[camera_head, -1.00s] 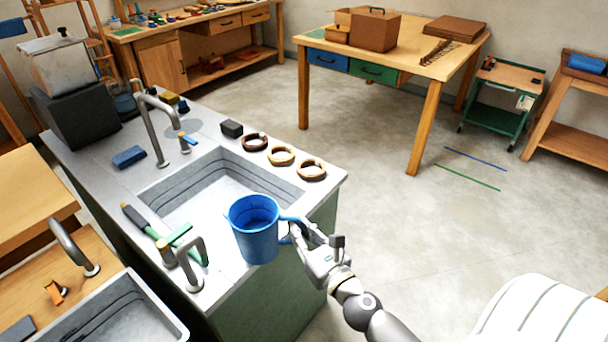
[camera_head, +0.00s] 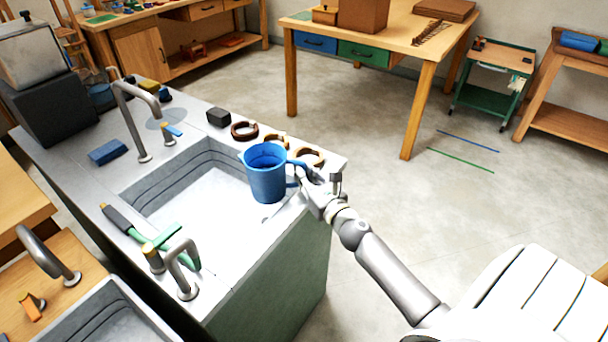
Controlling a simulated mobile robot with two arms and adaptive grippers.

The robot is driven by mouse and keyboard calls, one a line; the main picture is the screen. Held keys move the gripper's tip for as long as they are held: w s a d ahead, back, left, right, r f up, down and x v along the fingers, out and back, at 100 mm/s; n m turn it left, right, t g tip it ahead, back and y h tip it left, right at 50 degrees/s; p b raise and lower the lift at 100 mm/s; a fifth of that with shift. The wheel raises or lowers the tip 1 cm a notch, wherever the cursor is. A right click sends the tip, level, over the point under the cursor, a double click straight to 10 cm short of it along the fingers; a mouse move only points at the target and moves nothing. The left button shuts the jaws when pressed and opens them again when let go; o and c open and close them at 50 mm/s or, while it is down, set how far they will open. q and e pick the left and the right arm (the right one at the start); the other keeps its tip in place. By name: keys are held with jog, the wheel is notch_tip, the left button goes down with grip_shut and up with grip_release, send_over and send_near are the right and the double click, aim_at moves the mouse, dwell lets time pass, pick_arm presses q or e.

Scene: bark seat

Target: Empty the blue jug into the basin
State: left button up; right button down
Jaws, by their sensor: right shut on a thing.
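The blue jug (camera_head: 266,178) is upright in the head view, held above the right part of the basin. Its inside looks dark blue; I cannot tell how much it holds. My right gripper (camera_head: 306,176) is shut on the jug's handle at its right side. My left gripper is not in view.
A tall tap (camera_head: 137,120) stands at the basin's back left, a shorter tap (camera_head: 181,270) at its front. A green-headed tool (camera_head: 150,238) lies on the front rim. Several rings, one dark (camera_head: 244,131), lie along the right rim. A blue sponge (camera_head: 108,152) lies at left.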

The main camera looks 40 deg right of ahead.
aim_at(294, 161)
jog(key=shift+w+a+r+n+g+p, duration=0.6)
jog(key=shift+w+a+r+n+p, duration=0.4)
jog(key=shift+p, duration=2.15)
jog(key=shift+s+r+n+g+p, duration=0.15)
jog(key=shift+r+n+g+p, duration=0.45)
jog(key=shift+p, duration=1.65)
jog(key=shift+a+r+n+p, duration=0.15)
jog(key=shift+r+n+p, duration=0.25)
jog(key=shift+r+p, duration=1.5)
jog(key=shift+w+a+r+n+g+h+p, duration=0.2)
jog(key=shift+n+g+h+p, duration=0.3)
jog(key=shift+p, duration=2.55)
jog(key=shift+w+r, duration=0.1)
jog(key=shift+r, duration=0.1)
jog(key=shift+r+b, duration=0.25)
jog(key=shift+b, duration=0.1)
jog(key=shift+a+g, duration=0.1)
jog(key=shift+g, duration=0.2)
jog(key=shift+r+n, duration=0.15)
jog(key=shift+n, duration=0.15)
